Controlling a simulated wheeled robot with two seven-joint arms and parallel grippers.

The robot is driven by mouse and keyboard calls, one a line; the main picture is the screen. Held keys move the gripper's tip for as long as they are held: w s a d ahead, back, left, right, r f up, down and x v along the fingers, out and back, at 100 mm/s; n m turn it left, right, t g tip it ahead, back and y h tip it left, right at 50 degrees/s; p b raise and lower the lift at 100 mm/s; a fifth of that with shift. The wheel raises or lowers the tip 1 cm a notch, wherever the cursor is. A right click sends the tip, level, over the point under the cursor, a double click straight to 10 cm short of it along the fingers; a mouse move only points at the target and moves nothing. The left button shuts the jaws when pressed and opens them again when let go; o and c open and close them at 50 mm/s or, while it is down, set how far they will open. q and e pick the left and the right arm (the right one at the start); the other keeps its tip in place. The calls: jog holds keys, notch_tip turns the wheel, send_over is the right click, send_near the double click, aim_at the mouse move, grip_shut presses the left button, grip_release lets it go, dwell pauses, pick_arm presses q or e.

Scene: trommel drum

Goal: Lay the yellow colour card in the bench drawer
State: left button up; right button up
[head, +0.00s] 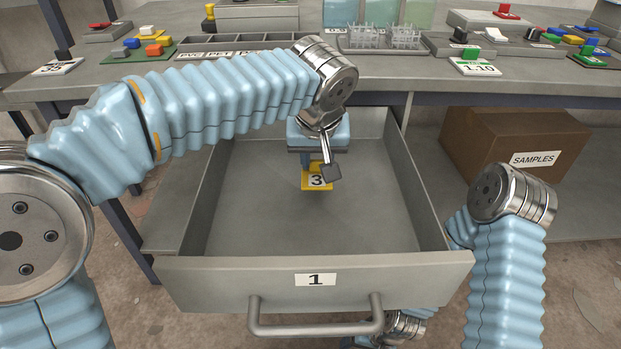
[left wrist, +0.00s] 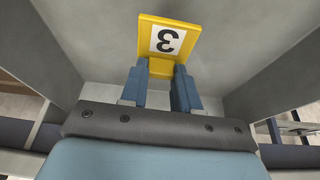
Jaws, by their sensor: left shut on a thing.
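The yellow colour card (head: 317,181), marked with a black 3 on white, is inside the open bench drawer (head: 370,235). My left gripper (head: 318,166) reaches down into the drawer and is shut on the card's near end. In the left wrist view the yellow card (left wrist: 168,42) stands out beyond the two blue fingers of the left gripper (left wrist: 160,78), with the drawer's grey floor behind it. I cannot tell whether the card touches the floor. The drawer is pulled out and otherwise looks empty; its front bears a label 1. My right gripper is hidden below the drawer front.
The drawer's side walls and its front handle (head: 315,325) stand around the gripper. A cardboard box marked SAMPLES (head: 500,140) stands right of the drawer on a lower shelf. The bench top (head: 400,72) behind holds trays, cards and coloured blocks.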

aim_at(311, 171)
pick_arm(q)
jog(key=shift+w+a+f, duration=0.15)
jog(key=shift+a+f, duration=0.2)
jog(key=shift+f, duration=0.15)
jog(key=shift+a+f+b, duration=0.2)
jog(key=shift+f+b, duration=0.3)
jog(key=shift+f, duration=1.2)
jog(key=shift+f, duration=0.2)
jog(key=o, duration=1)
jog(key=shift+r, duration=0.35)
jog(key=p+v, duration=0.2)
jog(key=v, duration=0.9)
jog(key=shift+r, duration=0.35)
